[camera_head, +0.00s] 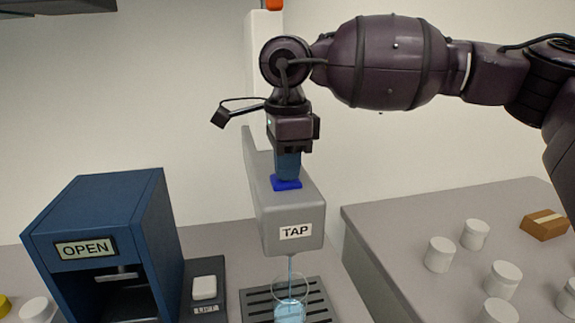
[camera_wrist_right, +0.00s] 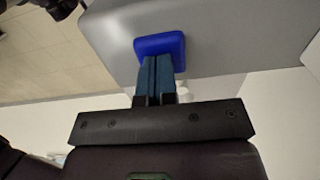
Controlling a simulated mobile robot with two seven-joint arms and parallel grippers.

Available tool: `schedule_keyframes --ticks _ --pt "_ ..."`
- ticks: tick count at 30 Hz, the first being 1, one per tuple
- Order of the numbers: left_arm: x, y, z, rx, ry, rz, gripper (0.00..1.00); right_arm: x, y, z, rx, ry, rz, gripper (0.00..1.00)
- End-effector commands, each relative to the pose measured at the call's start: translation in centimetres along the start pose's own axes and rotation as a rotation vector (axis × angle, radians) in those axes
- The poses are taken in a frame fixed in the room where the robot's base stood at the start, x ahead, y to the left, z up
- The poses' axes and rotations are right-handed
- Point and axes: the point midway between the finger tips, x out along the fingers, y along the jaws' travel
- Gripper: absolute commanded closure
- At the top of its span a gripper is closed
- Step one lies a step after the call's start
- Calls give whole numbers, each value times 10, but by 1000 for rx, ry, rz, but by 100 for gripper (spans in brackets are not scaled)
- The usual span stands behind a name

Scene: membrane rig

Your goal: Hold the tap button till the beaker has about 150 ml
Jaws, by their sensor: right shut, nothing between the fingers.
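The grey tap housing (camera_head: 290,215) with its TAP label stands in the middle of the head view. Its blue button (camera_head: 286,184) is on top. My right gripper (camera_head: 287,178) points down with shut, empty fingers, and its tips meet the button. The right wrist view shows the closed fingers (camera_wrist_right: 155,72) against the blue button (camera_wrist_right: 160,45). A thin stream of water (camera_head: 290,265) falls from the spout into the clear beaker (camera_head: 290,290). The beaker holds light blue water, but its lower part is cut off and no scale is readable. My left gripper is not in view.
A dark blue box (camera_head: 100,220) labelled OPEN stands at the left, with a white block on a dark base (camera_head: 204,288) beside it. The beaker is on a slotted drip tray (camera_head: 255,303). Several white jars (camera_head: 440,254) and a brown box (camera_head: 544,225) are on the right counter.

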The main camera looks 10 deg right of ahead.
Motion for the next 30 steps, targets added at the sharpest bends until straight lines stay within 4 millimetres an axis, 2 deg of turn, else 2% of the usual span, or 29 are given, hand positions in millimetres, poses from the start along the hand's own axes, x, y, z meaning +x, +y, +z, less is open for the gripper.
schedule_keyframes --ticks 1,30 --pt "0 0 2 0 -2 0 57 10 2 0 -4 6 18 100" --pt "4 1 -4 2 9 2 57 10 2 0 -4 7 18 100"
